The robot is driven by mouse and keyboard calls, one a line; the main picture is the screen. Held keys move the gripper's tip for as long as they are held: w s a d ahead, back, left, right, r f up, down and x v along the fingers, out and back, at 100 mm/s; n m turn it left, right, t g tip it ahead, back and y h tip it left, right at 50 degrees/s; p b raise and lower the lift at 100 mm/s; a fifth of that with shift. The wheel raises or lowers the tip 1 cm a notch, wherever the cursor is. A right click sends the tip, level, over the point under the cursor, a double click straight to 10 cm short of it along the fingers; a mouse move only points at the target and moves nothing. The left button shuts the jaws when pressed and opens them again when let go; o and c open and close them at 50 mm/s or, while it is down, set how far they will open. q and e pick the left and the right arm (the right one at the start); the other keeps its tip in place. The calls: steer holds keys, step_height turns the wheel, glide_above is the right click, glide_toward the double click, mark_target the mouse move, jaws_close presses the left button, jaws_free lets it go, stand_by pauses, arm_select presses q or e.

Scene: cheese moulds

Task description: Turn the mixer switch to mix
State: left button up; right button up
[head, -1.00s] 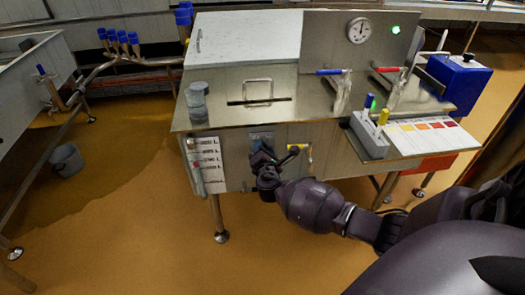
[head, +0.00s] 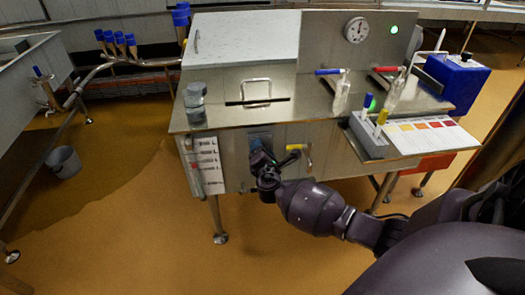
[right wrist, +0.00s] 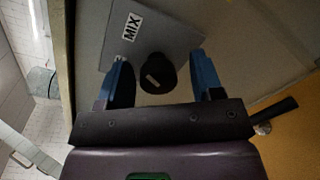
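The mixer switch is a round black knob (right wrist: 157,73) with a pale mark, on a grey plate (right wrist: 150,32) with a white MIX label (right wrist: 131,27), in the right wrist view. In the head view the plate (head: 260,139) is on the machine's front, and my gripper hides the knob. My right gripper (right wrist: 163,78) is open, its two blue-edged fingers on either side of the knob with visible gaps. I cannot tell how deep the fingertips reach around it. My left gripper is not in view.
A yellow-handled valve (head: 309,156) is just right of the right gripper on the machine front. A white level label panel (head: 208,164) is to the left. Floor below is clear.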

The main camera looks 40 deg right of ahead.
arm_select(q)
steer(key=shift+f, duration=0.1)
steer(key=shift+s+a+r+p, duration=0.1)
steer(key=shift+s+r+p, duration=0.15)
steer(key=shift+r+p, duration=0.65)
arm_select(e)
steer(key=v, duration=1)
steer(key=shift+s+a, duration=0.2)
steer(key=shift+s, duration=0.15)
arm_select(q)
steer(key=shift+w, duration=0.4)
